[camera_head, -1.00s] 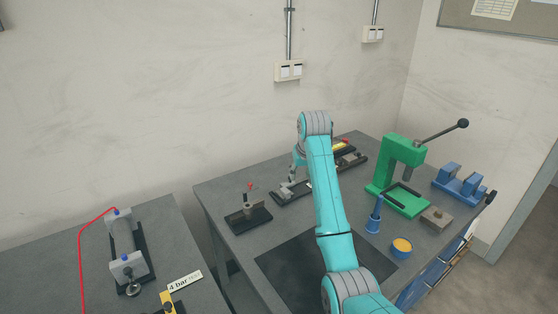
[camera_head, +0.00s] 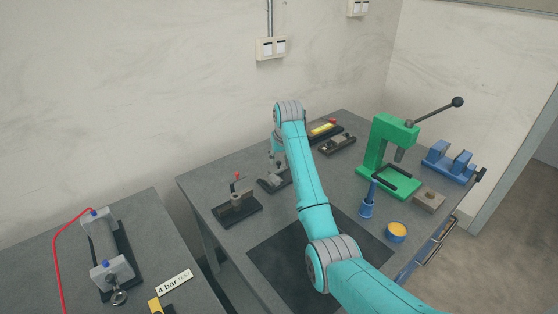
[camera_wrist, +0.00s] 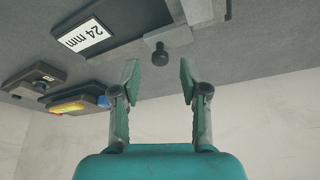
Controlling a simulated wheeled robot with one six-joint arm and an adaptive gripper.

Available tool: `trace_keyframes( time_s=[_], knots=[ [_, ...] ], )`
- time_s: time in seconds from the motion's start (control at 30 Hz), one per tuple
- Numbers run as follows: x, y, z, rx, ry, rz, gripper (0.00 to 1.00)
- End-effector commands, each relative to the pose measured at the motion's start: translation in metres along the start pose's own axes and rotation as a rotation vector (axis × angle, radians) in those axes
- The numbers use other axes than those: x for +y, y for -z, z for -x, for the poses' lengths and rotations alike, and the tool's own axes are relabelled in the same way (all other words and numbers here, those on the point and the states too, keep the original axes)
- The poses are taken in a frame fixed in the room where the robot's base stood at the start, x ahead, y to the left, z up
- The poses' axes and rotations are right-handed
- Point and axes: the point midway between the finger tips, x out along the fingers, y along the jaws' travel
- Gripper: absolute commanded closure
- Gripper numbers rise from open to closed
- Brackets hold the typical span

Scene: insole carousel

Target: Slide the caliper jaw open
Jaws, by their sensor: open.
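The caliper fixture appears to be the dark-based device with a white "24 mm" card (camera_wrist: 83,36) in the wrist view. A black round knob (camera_wrist: 160,55) sticks out from it. My gripper (camera_wrist: 158,76) is open, its two fingers apart on either side of the knob's line, with nothing between the pads. The knob looks just beyond the fingertips; I cannot tell any contact. In the head view my gripper (camera_head: 277,149) hangs over a dark fixture base (camera_head: 266,184), which my arm partly hides. The jaw itself cannot be made out clearly.
A red-knobbed fixture (camera_head: 237,205) stands left of my gripper. A yellow-topped device (camera_head: 322,129) and a small dark fixture (camera_head: 338,144) lie behind right. A green press (camera_head: 390,155), blue holder (camera_head: 367,204) and yellow-topped cup (camera_head: 397,232) stand right. A dark mat (camera_head: 285,275) lies in front.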

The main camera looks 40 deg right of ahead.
Motion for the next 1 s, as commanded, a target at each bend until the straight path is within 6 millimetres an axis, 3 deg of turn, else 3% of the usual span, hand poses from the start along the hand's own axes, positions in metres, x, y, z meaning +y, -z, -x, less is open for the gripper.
trace_keyframes(
  time_s=[0.2,0.5,0.53,0.7,1.0],
  knots=[
    [0.0,0.0,-0.017,0.001,0.0,0.0,0.56],
    [0.0,0.0,-0.019,0.001,0.0,0.0,0.56],
    [0.0,0.0,-0.019,0.001,0.0,0.0,0.58],
    [0.0,0.0,-0.019,0.001,0.0,0.0,1.0],
    [0.004,0.002,-0.02,0.0,0.0,-0.001,1.0]
  ],
)
